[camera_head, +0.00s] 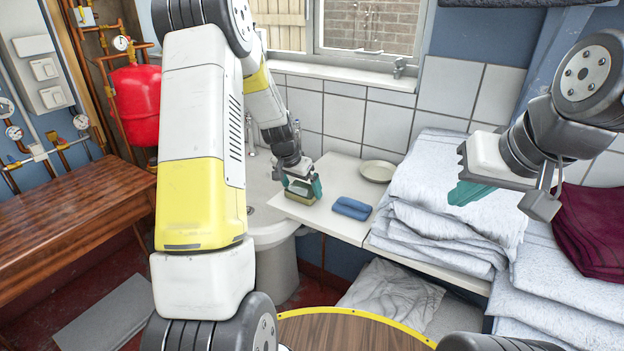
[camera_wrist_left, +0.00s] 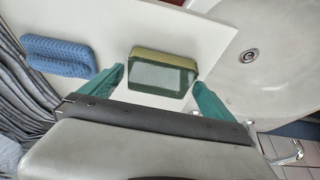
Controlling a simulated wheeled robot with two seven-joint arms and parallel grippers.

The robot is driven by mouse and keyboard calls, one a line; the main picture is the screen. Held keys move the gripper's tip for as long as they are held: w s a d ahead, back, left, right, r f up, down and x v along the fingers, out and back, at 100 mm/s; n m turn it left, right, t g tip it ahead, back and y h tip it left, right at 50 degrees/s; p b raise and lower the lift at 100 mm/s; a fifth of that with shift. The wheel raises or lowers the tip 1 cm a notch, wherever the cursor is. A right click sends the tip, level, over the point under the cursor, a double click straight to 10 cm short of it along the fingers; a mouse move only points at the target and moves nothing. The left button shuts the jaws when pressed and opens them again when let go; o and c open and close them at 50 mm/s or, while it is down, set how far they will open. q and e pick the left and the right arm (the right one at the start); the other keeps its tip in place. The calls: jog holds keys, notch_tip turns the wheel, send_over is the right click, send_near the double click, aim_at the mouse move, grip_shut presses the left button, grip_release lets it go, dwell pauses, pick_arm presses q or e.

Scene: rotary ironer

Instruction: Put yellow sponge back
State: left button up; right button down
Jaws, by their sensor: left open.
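The yellow sponge (camera_head: 300,197) lies on the white shelf (camera_head: 338,218) beside the basin. In the left wrist view it is a block (camera_wrist_left: 163,74) with a yellow-olive edge and a grey-green face. My left gripper (camera_head: 301,187) is open over it, with one green fingertip on either side. In the left wrist view (camera_wrist_left: 159,80) a small gap shows between each fingertip and the sponge. My right gripper (camera_head: 470,192) hangs empty in front of the folded towels at the right; I cannot tell how far its fingers are apart.
A blue sponge (camera_head: 352,208) lies close to the right of the yellow one. A pale round dish (camera_head: 377,171) is behind it. A white basin (camera_head: 262,212) adjoins the shelf at left. Stacked white towels (camera_head: 445,190) fill the right. A wooden bench (camera_head: 65,225) stands far left.

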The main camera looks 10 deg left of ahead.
pick_arm(q)
jog(key=v, duration=1.1)
jog(key=s+d+r+n+t, duration=0.15)
jog(key=s+d+r, duration=0.25)
jog(key=s+r, duration=0.9)
jog(key=s+d+r+n, duration=0.1)
jog(key=s+d+n, duration=0.1)
jog(key=s, duration=1.3)
jog(key=shift+s+d+h, duration=0.2)
jog(key=shift+h, duration=0.2)
jog(key=shift+r+t, duration=0.15)
jog(key=shift+t, duration=0.1)
